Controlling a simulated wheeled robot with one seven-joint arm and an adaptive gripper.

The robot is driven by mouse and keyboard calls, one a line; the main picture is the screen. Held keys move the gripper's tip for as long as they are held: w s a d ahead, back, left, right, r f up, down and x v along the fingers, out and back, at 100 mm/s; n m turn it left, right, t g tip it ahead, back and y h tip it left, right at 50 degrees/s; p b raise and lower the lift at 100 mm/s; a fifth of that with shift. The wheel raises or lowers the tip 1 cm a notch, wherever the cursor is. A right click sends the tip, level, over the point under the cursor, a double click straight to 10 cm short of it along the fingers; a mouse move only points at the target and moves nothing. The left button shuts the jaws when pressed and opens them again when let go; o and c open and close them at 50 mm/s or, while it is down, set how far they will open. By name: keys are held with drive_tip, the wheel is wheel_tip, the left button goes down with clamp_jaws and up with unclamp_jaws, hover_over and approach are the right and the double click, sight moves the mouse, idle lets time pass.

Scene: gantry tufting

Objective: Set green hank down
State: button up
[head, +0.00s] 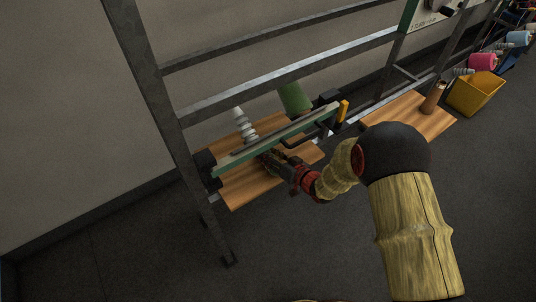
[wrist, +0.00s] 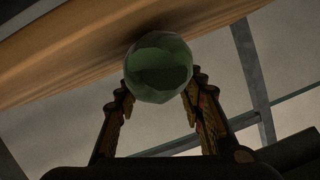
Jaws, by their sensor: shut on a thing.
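A green, faceted, rounded thing, which I take as the green hank (wrist: 158,66), sits between the fingertips of my gripper (wrist: 158,102) in the wrist view. The fingers are shut on it from both sides. In the head view my gripper (head: 268,161) is over the near part of a wooden shelf (head: 238,194), just in front of a green-edged bar. The held hank is too small and dark to make out there. The wooden surface also shows close behind the hank in the wrist view (wrist: 60,58). I cannot tell whether they touch.
The long green-edged bar (head: 232,163) crosses above the shelf. A grey ribbed spindle (head: 243,125) and a green cone (head: 294,98) stand behind it. A second board (head: 405,120) holds a brown tube (head: 433,97). A yellow bin (head: 474,96) is at right. Metal posts surround the shelf.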

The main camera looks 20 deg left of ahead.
drive_tip(key=shift+r, duration=0.55)
wheel_tip(320, 180, up, 2)
drive_tip(key=shift+r+p, duration=0.2)
drive_tip(key=shift+p, duration=0.55)
drive_tip(key=shift+c, duration=0.2)
drive_tip(key=s+d+n+p, duration=0.15)
drive_tip(key=s+d, duration=0.25)
drive_tip(key=d, duration=0.4)
drive_tip(key=s+d+n, duration=0.3)
drive_tip(key=s+d, duration=0.1)
drive_tip(key=d, duration=0.4)
drive_tip(key=w+a+n+b, duration=0.1)
drive_tip(key=w+a+n, duration=0.1)
drive_tip(key=a, duration=0.3)
drive_tip(key=w+a+n+g+b, duration=0.1)
drive_tip(key=w+a+n+b, duration=0.1)
drive_tip(key=a, duration=0.4)
drive_tip(key=w+a+n+g+y+b, duration=0.1)
drive_tip(key=w+a+n, duration=0.1)
drive_tip(key=a, duration=0.4)
drive_tip(key=shift+w+f+n, duration=0.15)
drive_tip(key=shift+w+n, duration=0.2)
drive_tip(key=shift+w, duration=0.25)
drive_tip(key=shift+f+b, duration=1.1)
drive_tip(key=shift+f, duration=0.6)
